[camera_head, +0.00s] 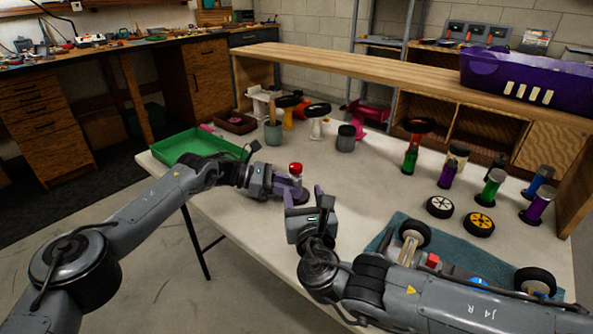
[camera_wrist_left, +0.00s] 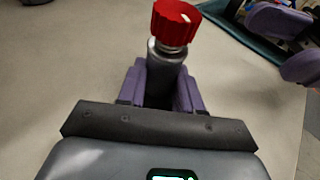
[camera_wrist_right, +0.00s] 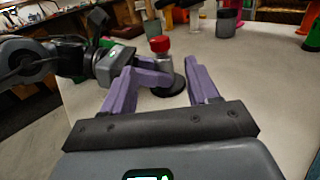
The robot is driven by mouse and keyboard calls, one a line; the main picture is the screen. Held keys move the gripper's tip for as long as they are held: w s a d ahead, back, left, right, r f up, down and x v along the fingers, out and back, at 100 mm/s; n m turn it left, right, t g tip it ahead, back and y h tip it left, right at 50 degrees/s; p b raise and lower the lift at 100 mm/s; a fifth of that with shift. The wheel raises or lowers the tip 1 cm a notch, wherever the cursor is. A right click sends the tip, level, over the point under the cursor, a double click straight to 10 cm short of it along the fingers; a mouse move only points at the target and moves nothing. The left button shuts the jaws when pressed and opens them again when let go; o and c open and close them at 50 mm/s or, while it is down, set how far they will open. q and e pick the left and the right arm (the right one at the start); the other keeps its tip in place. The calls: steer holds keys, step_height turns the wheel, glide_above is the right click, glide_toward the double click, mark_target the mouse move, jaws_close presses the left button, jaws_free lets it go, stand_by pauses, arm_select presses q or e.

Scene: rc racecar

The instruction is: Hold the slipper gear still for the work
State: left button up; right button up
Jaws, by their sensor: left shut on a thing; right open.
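A red ridged piece (camera_head: 296,168) sits on top of an upright grey post (camera_wrist_left: 166,58) with a black round base (camera_wrist_right: 168,87). I cannot tell which part is the slipper gear. My left gripper (camera_wrist_left: 163,80) is shut on the grey post below the red piece, its purple fingers on either side. The red piece also shows in the right wrist view (camera_wrist_right: 159,44). My right gripper (camera_wrist_right: 160,76) is open and empty, on the near side of the post and apart from it.
A green tray (camera_head: 160,150) lies at the table's left. A blue mat (camera_head: 380,240) with a car chassis (camera_head: 455,262) lies at the front right. Wheels (camera_head: 479,223) and coloured cylinders (camera_head: 491,187) stand at right. Table around the post is clear.

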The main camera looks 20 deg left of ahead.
mark_target(297, 171)
steer(key=x, duration=1.1)
steer(key=shift+w+a, duration=0.1)
steer(key=shift+w, duration=0.05)
steer(key=c, duration=1)
